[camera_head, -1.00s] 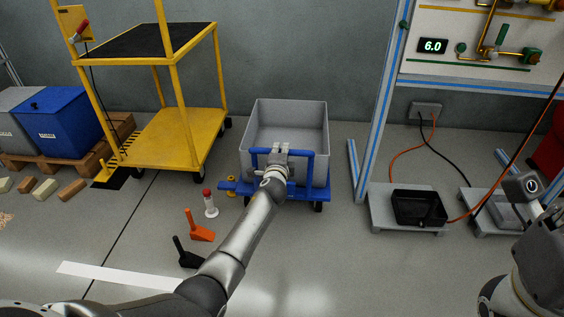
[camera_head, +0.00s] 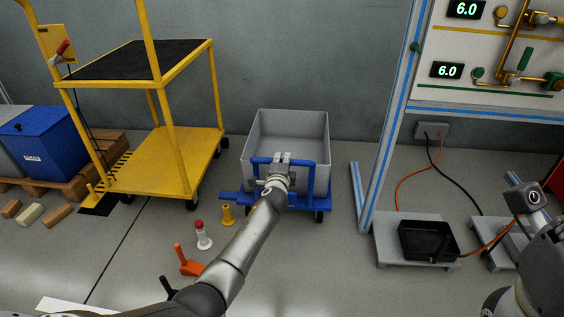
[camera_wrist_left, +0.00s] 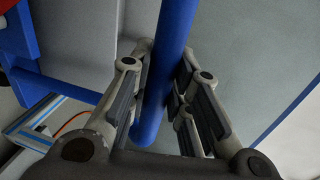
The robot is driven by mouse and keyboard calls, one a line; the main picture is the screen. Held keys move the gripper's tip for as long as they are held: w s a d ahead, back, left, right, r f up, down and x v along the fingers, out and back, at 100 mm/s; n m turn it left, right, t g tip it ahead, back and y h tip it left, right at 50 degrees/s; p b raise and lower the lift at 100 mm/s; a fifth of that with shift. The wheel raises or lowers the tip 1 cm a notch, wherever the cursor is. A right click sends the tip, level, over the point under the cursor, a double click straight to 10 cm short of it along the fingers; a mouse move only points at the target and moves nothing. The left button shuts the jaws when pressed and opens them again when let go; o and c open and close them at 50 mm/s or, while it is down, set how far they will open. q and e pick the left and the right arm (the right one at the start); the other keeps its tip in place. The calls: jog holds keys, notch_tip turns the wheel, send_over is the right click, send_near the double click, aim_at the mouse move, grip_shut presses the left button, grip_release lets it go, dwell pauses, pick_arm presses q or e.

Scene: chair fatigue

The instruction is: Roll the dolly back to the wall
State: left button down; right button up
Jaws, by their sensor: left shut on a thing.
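The dolly (camera_head: 231,197) is a low blue frame on dark wheels with a grey open bin (camera_head: 315,140) on it. It stands upright close to the grey back wall (camera_head: 290,60). My left gripper (camera_head: 282,160) is shut on the dolly's blue handle bar at the front of the bin. In the left wrist view the blue handle bar (camera_wrist_left: 172,50) runs between the fingers of the left gripper (camera_wrist_left: 165,95). The gap between bin and wall is hard to judge. My right arm shows at the lower right; its fingertips cannot be made out clearly.
A yellow cart (camera_head: 160,160) stands left of the dolly. A blue-striped frame (camera_head: 383,150) is on the right, with a black tray (camera_head: 428,240) on a grey platform. A yellow piece (camera_head: 227,215), a red-topped white piece (camera_head: 203,235) and an orange piece (camera_head: 187,262) stand on the floor.

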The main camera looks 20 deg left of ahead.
pick_arm(q)
jog(key=c, duration=1.7)
grip_release()
jog(key=shift+w+a+r, duration=0.1)
jog(key=shift+w+r, duration=0.05)
jog(key=shift+r, duration=0.05)
jog(key=o, duration=0.4)
jog(key=shift+f, duration=0.15)
jog(key=shift+v, duration=5.95)
